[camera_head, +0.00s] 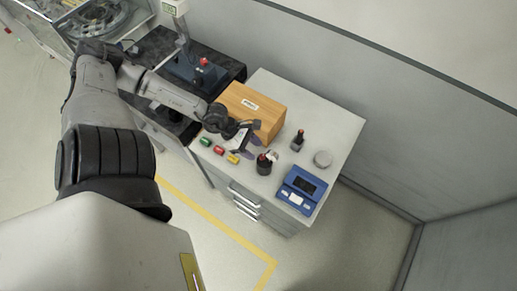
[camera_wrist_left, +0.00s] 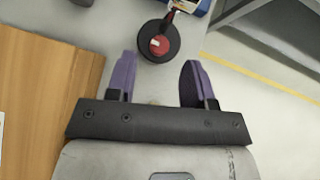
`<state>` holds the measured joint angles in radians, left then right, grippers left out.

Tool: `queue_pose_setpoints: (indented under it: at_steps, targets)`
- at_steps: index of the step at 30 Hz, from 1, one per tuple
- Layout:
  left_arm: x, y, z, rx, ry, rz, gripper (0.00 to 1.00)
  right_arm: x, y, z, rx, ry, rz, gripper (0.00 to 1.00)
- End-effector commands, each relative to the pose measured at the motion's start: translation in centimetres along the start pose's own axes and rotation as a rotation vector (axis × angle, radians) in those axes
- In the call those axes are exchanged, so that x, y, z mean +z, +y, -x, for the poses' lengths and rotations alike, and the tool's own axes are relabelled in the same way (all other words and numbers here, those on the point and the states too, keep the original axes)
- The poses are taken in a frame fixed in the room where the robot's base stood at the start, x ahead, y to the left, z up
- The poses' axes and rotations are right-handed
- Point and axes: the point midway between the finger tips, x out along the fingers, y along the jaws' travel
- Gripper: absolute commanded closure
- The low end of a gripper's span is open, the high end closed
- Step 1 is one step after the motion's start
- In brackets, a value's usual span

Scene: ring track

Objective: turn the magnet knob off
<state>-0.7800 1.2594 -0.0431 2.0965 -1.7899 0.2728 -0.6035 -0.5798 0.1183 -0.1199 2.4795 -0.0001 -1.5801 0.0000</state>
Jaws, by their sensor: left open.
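A black round base with a red knob on top, which looks like the magnet knob (camera_head: 264,164), stands near the front edge of the grey cabinet top. In the left wrist view the red knob (camera_wrist_left: 160,45) with a small white mark on it lies just beyond the fingertips. My left gripper (camera_head: 249,139) is open and empty, beside the wooden box and a little short of the knob. In the left wrist view its two purple fingers (camera_wrist_left: 157,68) are spread apart, with the knob ahead of the gap. My right gripper is not in view.
A wooden box (camera_head: 255,108) stands close to my left gripper. Green, red and yellow small pieces (camera_head: 219,150) lie along the front edge. A blue device (camera_head: 302,189), a round grey disc (camera_head: 323,158) and a black red-topped item (camera_head: 298,141) stand to the right.

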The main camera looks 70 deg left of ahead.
Motion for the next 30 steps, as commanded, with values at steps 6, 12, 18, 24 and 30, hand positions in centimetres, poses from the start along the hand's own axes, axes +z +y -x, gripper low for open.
queue_pose_setpoints:
  at_steps: [6,12,18,24,30]
  targets:
    - [0.0,0.1,-1.9,0.003,-0.002,0.001,0.52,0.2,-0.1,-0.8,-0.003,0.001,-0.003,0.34]
    - [0.0,0.1,-2.9,0.002,-0.001,0.0,0.52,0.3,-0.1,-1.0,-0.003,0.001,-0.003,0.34]
    - [0.0,0.0,-3.2,0.0,0.0,0.0,0.52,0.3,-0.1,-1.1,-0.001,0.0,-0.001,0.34]
    - [0.0,0.0,-3.3,0.0,0.001,0.0,0.52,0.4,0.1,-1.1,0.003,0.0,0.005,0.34]
    - [0.0,0.0,-3.2,0.0,0.001,0.0,0.63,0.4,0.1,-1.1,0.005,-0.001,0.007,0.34]
